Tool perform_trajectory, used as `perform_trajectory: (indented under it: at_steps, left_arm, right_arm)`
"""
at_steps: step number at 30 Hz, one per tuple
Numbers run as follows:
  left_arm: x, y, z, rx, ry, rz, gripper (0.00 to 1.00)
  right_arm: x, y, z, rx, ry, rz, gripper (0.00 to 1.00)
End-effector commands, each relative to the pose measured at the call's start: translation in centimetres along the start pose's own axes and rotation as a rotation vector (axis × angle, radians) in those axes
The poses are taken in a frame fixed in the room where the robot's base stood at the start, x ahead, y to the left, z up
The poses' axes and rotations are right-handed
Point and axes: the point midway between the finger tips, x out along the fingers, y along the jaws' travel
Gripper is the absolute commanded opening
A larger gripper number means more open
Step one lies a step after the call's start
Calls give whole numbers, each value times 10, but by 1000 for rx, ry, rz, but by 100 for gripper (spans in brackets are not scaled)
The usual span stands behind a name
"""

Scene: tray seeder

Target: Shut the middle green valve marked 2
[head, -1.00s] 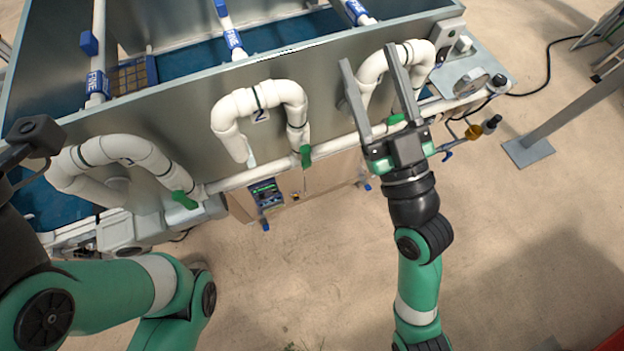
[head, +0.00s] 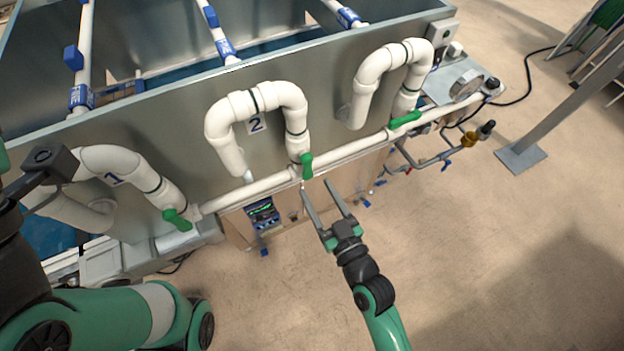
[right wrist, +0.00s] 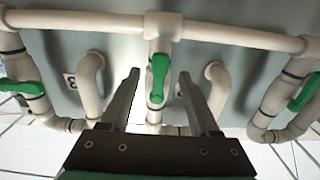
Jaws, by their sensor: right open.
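The middle green valve handle (head: 306,165) sits on the white pipe loop beside the "2" plate (head: 256,125). It lies in line with its downpipe, just above the long horizontal pipe. My right gripper (head: 318,189) is open and empty, its fingertips just below and to the right of the handle in the head view. In the right wrist view the green handle (right wrist: 158,77) appears between the two open fingers (right wrist: 159,73); no contact shows.
A left green handle (head: 177,220) and a right green handle (head: 404,120) flank the middle one. The right one lies along the horizontal pipe (head: 345,150). A small blue-framed device (head: 262,213) sits below the pipe. The floor (head: 270,300) in front is open.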

Motion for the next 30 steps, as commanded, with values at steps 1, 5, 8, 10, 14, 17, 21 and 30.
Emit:
perform_trajectory:
  at_steps: [1,5,8,10,14,17,21,30]
  left_arm:
    - [-1,0,1,0,0,0,50]
    - [-4,0,3,0,0,0,50]
    - [-4,0,4,0,0,0,50]
    - [-4,0,4,0,0,0,50]
    - [-4,0,4,0,0,0,50]
    - [-4,0,4,0,0,0,50]
    - [-4,0,4,0,0,0,50]
    - [-4,0,4,0,0,0,50]
  right_arm:
    - [11,0,0,-1,1,-1,62]
    - [29,0,1,-1,1,0,62]
    - [36,0,0,-1,0,0,62]
    - [38,0,0,-1,0,0,62]
    - [38,0,0,-1,0,0,62]
    - [38,0,0,-1,0,0,55]
    - [37,0,0,-1,0,0,30]
    - [37,0,0,-1,0,0,0]
